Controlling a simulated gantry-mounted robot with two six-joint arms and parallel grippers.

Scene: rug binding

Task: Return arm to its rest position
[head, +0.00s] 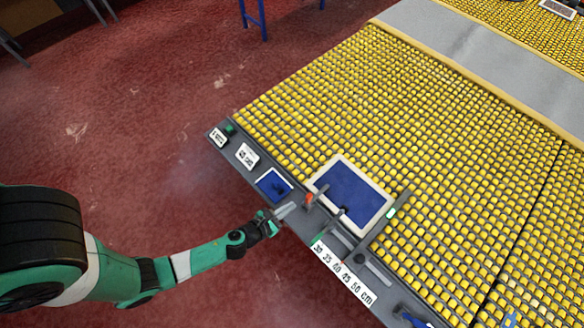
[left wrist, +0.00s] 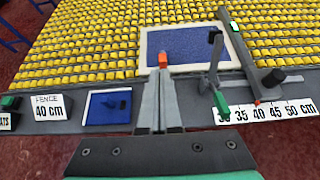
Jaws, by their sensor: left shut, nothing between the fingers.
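My left gripper (head: 284,212) is shut and empty at the front edge of the table, between a small blue pad and the scale strip. In the left wrist view its closed fingers (left wrist: 159,100) point toward a blue rug piece with a pale border (left wrist: 190,42). That rug piece also shows in the head view (head: 352,190), lying flat on the yellow rollers. My left arm (head: 190,262) reaches in from the lower left. My right gripper does not show.
The yellow roller table (head: 400,110) fills the right side. The small blue pad (head: 273,184), a 40 cm fence label (left wrist: 48,107) and a scale strip (head: 340,272) line the edge. Red floor (head: 150,110) is open at left.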

